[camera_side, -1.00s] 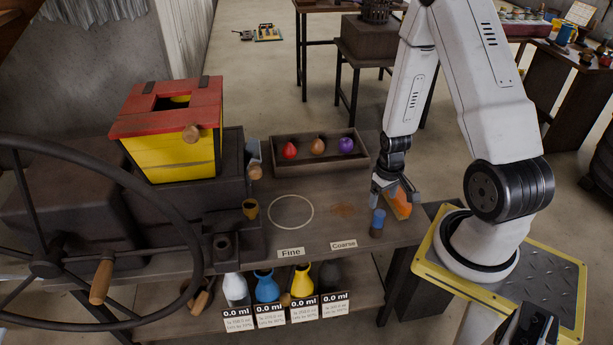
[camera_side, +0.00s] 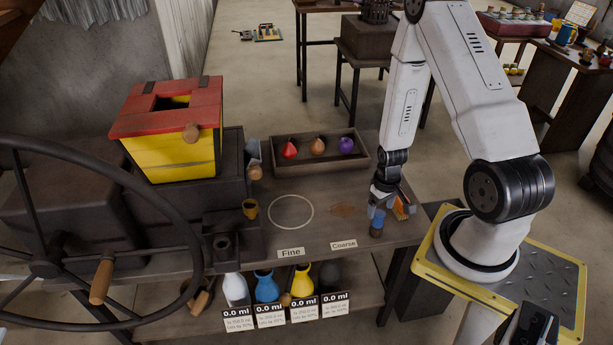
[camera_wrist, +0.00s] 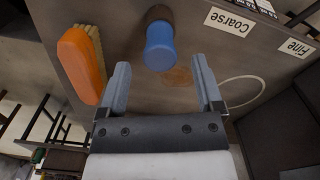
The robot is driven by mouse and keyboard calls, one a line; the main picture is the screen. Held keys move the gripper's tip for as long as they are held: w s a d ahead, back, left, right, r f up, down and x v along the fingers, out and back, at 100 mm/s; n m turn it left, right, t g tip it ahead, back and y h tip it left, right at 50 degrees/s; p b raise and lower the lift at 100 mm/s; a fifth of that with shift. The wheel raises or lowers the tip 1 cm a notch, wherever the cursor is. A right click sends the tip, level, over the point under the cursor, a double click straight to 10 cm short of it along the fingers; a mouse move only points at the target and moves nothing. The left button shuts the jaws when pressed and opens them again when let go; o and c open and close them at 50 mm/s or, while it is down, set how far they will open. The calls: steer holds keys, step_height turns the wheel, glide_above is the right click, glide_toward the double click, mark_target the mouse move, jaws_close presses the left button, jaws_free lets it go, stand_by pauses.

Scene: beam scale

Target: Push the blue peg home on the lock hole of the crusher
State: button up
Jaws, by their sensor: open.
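The blue peg (camera_side: 378,219) stands upright at the right front of the bench, with a brown lower part. In the wrist view the blue peg (camera_wrist: 160,50) lies just ahead of the gap between my fingers. My gripper (camera_side: 382,205) is open and empty, low over the bench beside the peg; its two fingers also show in the wrist view (camera_wrist: 161,68). The crusher (camera_side: 168,150) has a yellow box with a red top and a large dark handwheel at left. A dark block with a round opening (camera_side: 222,243) sits at its front; I cannot tell whether this is the lock hole.
An orange brush (camera_wrist: 82,64) lies close beside my gripper. A tray (camera_side: 275,171) with red, brown and purple items stands behind. A white ring (camera_side: 291,197) and brown powder (camera_side: 345,210) mark mostly clear bench.

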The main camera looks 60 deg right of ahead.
mark_target(380, 212)
steer(key=shift+f, duration=1.9)
jaws_close()
